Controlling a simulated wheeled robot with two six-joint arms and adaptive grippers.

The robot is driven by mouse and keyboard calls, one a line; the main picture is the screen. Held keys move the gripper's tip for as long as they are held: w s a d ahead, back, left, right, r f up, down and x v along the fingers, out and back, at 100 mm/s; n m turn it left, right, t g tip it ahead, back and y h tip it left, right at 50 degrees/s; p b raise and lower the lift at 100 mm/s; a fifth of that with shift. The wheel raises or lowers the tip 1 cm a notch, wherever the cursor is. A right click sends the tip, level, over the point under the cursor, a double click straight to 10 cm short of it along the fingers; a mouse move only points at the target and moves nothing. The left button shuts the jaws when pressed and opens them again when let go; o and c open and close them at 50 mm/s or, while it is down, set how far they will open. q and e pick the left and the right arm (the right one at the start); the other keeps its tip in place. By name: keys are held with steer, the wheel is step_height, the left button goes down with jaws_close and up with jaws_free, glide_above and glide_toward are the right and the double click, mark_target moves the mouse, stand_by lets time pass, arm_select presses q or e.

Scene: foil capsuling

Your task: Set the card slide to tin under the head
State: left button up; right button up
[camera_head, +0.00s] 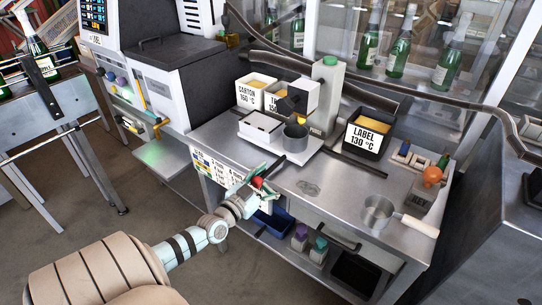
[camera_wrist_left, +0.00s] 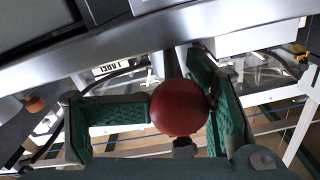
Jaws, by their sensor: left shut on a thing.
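My left gripper (camera_head: 256,183) is at the front edge of the steel table, shut on a red ball knob (camera_head: 257,182). In the left wrist view the red knob (camera_wrist_left: 179,107) sits between the green finger pads, with a dark stem below it. A white card with printed lines (camera_head: 208,165) is on the table's front face, just left of the gripper; its text is too small to read and the gripper covers part of that area. My right gripper is out of view.
The front middle of the tabletop is mostly clear.

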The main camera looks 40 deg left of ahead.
arm_select(q)
steer(key=s+d, duration=0.1)
steer(key=s, duration=1.1)
steer(key=shift+d, duration=0.1)
